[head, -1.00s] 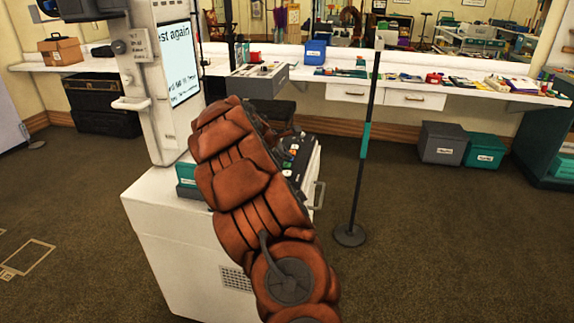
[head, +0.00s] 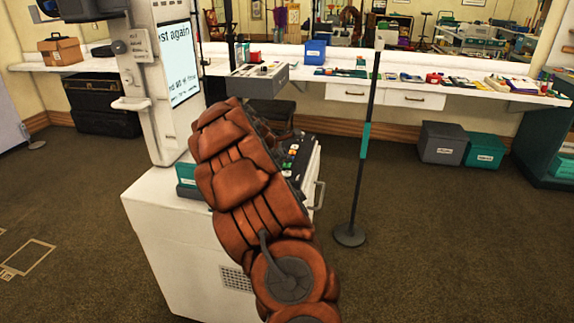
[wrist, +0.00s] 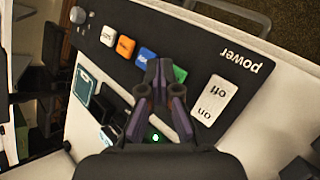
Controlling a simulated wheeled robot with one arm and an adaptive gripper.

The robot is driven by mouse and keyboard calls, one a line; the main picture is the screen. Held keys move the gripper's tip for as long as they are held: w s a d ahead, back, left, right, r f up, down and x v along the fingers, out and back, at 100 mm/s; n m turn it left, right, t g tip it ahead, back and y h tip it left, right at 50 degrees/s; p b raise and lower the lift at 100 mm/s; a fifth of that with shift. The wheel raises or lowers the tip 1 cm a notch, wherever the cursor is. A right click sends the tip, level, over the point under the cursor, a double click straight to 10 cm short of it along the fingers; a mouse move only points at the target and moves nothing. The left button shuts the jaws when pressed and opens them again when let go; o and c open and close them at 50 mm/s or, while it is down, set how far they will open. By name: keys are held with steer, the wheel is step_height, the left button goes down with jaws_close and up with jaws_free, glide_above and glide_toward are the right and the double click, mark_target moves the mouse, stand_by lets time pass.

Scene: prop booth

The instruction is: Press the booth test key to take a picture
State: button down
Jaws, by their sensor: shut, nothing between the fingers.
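The booth's black key panel (wrist: 120,33) fills much of the wrist view. On it are a white key (wrist: 108,36), an orange key (wrist: 124,45), a blue key (wrist: 145,55) and a green key (wrist: 180,74) in a row. Their small labels are unreadable, so I cannot tell which is the test key. My gripper (wrist: 160,66) is shut and empty, its tips appearing between the blue and green keys. I cannot tell whether it touches either. In the head view my arm hides the gripper and much of the panel.
A white on/off rocker (wrist: 216,100) sits beside the word "power". A knob (wrist: 78,15) is at the panel's far end. The booth screen (head: 181,62) shows partly readable text ending "again". A post (head: 365,130) stands right of the booth, with open floor around.

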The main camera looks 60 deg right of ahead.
mark_target(286, 165)
steer(key=shift+f, duration=0.4)
stand_by(0.5)
stand_by(0.3)
steer(key=shift+r+p, duration=0.65)
steer(key=shift+r, duration=0.15)
steer(key=shift+r+p, duration=1.95)
steer(key=shift+r, duration=0.6)
